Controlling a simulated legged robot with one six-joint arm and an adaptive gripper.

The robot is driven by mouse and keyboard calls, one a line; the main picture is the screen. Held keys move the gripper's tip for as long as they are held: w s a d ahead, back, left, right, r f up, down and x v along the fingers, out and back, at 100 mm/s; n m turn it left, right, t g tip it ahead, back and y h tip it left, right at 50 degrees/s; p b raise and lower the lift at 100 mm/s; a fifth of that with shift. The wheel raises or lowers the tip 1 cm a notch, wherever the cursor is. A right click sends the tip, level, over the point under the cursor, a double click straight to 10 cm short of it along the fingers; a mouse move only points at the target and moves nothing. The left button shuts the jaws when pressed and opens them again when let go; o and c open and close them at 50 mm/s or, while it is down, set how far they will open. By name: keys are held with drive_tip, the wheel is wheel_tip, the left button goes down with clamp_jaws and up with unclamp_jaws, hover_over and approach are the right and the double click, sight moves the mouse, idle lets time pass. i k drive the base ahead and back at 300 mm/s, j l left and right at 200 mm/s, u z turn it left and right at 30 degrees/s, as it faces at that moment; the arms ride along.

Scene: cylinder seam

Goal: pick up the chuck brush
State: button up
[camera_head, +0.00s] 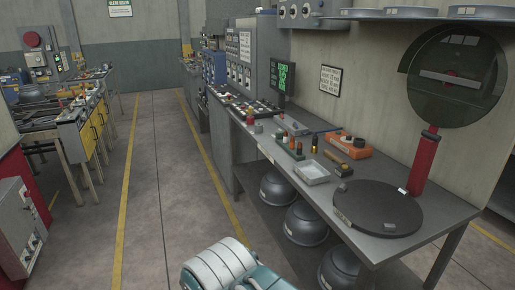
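I cannot single out the chuck brush with certainty at this size. Several small items stand or lie on the long grey workbench (300,185) on the right. A small brown and dark item (336,158) lies near the middle of the bench, and a dark block (344,170) sits just in front of it; either is too small to identify. A white and teal part of my own arm shows at the bottom edge, in front of the bench and apart from it. My gripper's fingers are not in view.
The bench also holds an orange tray (348,147), a pale shallow tray (311,172) and a large dark disc (378,208). A red post (424,165) carries a round tinted shield (455,76). Dark domes (306,222) sit under the bench. The floor aisle (165,150) to the left is clear.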

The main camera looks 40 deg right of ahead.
sight(330, 156)
drive_tip(key=i+z, duration=0.3)
drive_tip(key=i, duration=0.3)
drive_tip(key=i+j+z, duration=0.3)
drive_tip(key=i, duration=0.25)
drive_tip(key=i+l+z, duration=0.1)
drive_tip(key=i+z, duration=0.75)
drive_tip(key=i+j+z, duration=0.2)
drive_tip(key=i+z, duration=0.2)
drive_tip(key=i+l+z, duration=0.1)
drive_tip(key=i+z, duration=0.75)
drive_tip(key=z, duration=0.15)
